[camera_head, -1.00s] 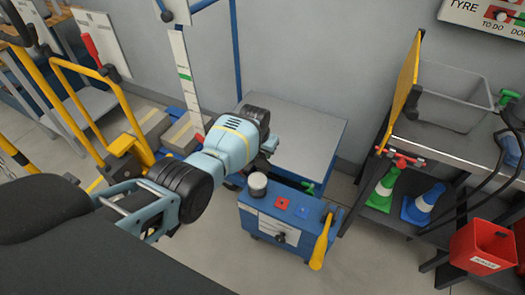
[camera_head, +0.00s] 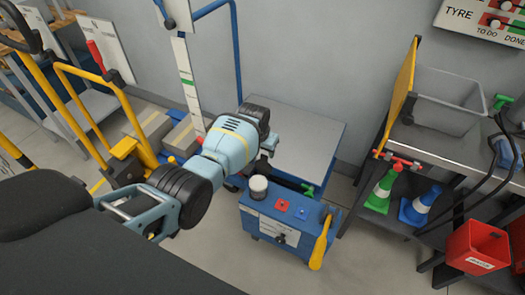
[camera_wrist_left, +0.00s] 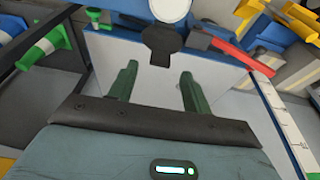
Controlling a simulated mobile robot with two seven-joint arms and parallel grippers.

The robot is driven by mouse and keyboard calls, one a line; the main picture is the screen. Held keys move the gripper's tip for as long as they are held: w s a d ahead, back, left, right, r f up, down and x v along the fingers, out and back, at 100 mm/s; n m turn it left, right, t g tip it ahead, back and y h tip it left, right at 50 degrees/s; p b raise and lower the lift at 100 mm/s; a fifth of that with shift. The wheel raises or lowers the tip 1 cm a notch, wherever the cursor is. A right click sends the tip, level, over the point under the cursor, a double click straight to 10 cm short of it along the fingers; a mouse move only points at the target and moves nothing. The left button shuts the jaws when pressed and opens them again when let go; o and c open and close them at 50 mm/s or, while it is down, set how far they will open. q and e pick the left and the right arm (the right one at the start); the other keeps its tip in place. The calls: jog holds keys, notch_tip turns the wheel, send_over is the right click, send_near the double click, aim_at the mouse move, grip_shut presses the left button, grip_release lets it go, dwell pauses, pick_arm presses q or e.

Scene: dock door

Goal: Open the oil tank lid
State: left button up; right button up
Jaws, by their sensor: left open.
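A blue wheeled unit (camera_head: 272,222) stands on the floor, with a white round cap (camera_head: 258,184) on a dark neck at its back left corner. This cap looks like the oil tank lid. My left arm reaches in from the left, and its hand is above and behind the cap, mostly hidden by the arm. In the left wrist view the two green fingers of my left gripper (camera_wrist_left: 159,71) are apart with nothing between them. My right gripper is not seen.
The unit's top has red and blue buttons, and a yellow lever (camera_head: 320,242) is on its right. A grey platform (camera_head: 302,140) is behind. A dark shelf with cones (camera_head: 416,208) stands right, a red bin (camera_head: 477,247) near it. A yellow trolley frame (camera_head: 88,88) is left.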

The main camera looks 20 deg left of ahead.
pick_arm(q)
jog(key=p+v, duration=0.1)
jog(key=v, duration=0.3)
jog(key=shift+s+r+p, duration=0.1)
jog(key=shift+r+p, duration=0.25)
jog(key=shift+p, duration=0.05)
jog(key=shift+f, duration=0.1)
